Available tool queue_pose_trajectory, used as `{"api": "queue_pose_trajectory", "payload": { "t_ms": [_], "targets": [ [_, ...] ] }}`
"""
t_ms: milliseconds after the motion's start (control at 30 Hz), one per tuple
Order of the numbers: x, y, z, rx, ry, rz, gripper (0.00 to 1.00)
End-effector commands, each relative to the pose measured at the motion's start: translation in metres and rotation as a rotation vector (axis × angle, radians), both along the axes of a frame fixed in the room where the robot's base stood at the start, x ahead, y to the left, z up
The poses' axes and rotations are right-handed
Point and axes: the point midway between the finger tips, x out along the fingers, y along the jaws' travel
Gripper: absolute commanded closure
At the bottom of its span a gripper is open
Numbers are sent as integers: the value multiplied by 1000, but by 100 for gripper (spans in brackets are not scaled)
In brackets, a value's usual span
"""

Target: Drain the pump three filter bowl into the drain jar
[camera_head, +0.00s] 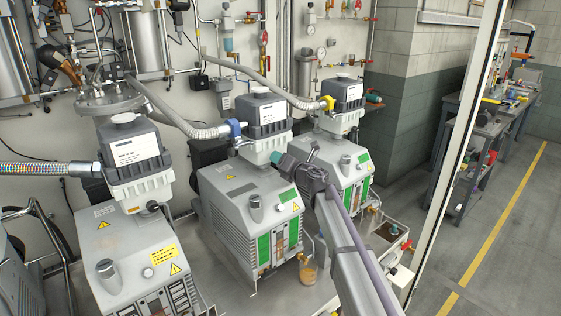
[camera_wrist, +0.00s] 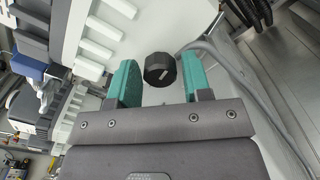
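The pump with the blue clamp (camera_head: 248,215) stands in the middle of the head view; its number is not readable. Its white filter bowl (camera_head: 264,138) hangs under a dark grey housing. My gripper (camera_head: 276,157) is just below this bowl. In the wrist view the ribbed bowl (camera_wrist: 98,28) is at the upper left. A black knob (camera_wrist: 160,69) with a pale mark shows between the teal fingertips of my gripper (camera_wrist: 160,82). The fingers are open, with gaps on both sides of the knob. The drain jar (camera_head: 308,273), with brownish contents, stands at the pump's front right.
Similar pumps stand to the left (camera_head: 130,265) and right (camera_head: 350,175), with corrugated hoses (camera_head: 285,95) above. A tray (camera_head: 384,237) with a red-handled valve (camera_head: 407,247) is at the right. An upright post (camera_head: 462,150) stands beyond it, then open floor.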

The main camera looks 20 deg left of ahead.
Motion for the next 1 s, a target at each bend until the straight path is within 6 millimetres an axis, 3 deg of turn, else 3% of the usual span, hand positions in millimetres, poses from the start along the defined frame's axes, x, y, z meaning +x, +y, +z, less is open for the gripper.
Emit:
{"api": "queue_pose_trajectory", "payload": {
  "t_ms": [133,1000],
  "targets": [
    [0,0,0,0,-1,0,41],
    [-10,-18,0,-1,-3,0,41]
  ]
}}
